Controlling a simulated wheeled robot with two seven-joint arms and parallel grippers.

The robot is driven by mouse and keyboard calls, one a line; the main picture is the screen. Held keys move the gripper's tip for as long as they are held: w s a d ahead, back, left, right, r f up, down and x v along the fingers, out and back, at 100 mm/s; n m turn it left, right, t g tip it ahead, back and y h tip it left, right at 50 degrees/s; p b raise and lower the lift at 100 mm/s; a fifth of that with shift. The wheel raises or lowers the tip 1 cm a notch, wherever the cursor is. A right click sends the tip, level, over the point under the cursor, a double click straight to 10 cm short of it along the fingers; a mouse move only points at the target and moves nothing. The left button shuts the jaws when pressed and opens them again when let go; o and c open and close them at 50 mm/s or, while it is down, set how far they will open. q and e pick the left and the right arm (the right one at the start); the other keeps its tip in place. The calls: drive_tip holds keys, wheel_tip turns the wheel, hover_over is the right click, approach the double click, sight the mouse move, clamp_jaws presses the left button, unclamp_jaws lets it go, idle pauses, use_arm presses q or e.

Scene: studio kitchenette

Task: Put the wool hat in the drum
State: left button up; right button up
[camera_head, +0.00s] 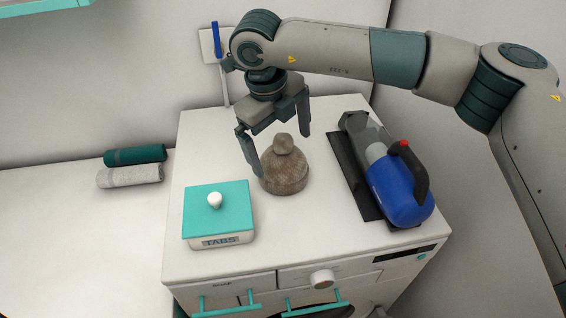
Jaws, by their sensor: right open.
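The wool hat (284,173) is brown and knitted with a pompom-like top, and sits upright on top of the white washing machine (295,235). My right gripper (282,155) is open above it, pointing down. One finger is beside the hat's left side and the other is above and to the right of its top. I cannot tell whether either finger touches it. The drum (318,310) is at the bottom edge, with only a dark sliver of its opening area visible below the front panel. My left gripper is not in view.
A teal-lidded box (217,210) marked TABS stands left of the hat. A blue handheld vacuum (397,187) lies on a dark mat to the right. Rolled green (135,155) and grey (131,175) towels lie on the left counter. A knob (321,279) and teal handles are on the front.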

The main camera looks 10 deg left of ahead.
sight(280, 153)
drive_tip(key=shift+w+a+f+p, duration=0.15)
drive_tip(key=shift+f+p, duration=0.55)
drive_tip(key=shift+p, duration=0.45)
drive_tip(key=f, duration=0.1)
drive_tip(key=p, duration=0.1)
drive_tip(key=f+p, duration=0.1)
drive_tip(key=shift+w+f, duration=0.25)
drive_tip(key=shift+f, duration=0.6)
drive_tip(key=c, duration=0.8)
